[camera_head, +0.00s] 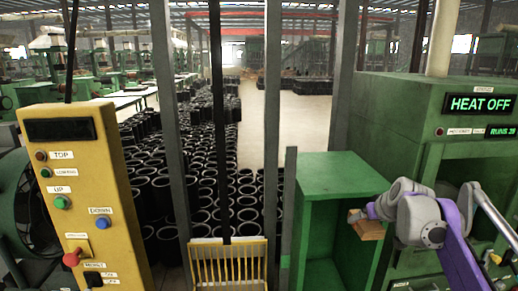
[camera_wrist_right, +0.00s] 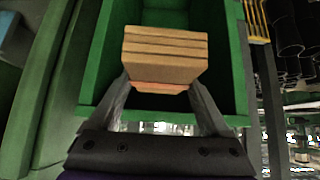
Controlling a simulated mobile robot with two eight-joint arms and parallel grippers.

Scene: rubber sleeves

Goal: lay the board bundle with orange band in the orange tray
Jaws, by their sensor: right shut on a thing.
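The board bundle (camera_head: 368,228) is a small stack of light brown boards. In the right wrist view the bundle (camera_wrist_right: 165,48) shows its layered edge, with an orange strip on its near lower side. My right gripper (camera_head: 372,211) is shut on it, with one finger at each side, and holds it at the open front of a green cabinet. The right gripper (camera_wrist_right: 160,92) also shows in the wrist view. My left gripper is not in view. I cannot make out an orange tray in either view.
The green open-fronted cabinet (camera_head: 340,170) stands beside a larger green machine (camera_head: 470,100) with a HEAT OFF display. A yellow slatted rack (camera_head: 230,262) is at the bottom middle. A yellow control panel (camera_head: 85,190) stands left. Grey posts and many black sleeves (camera_head: 215,190) lie behind.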

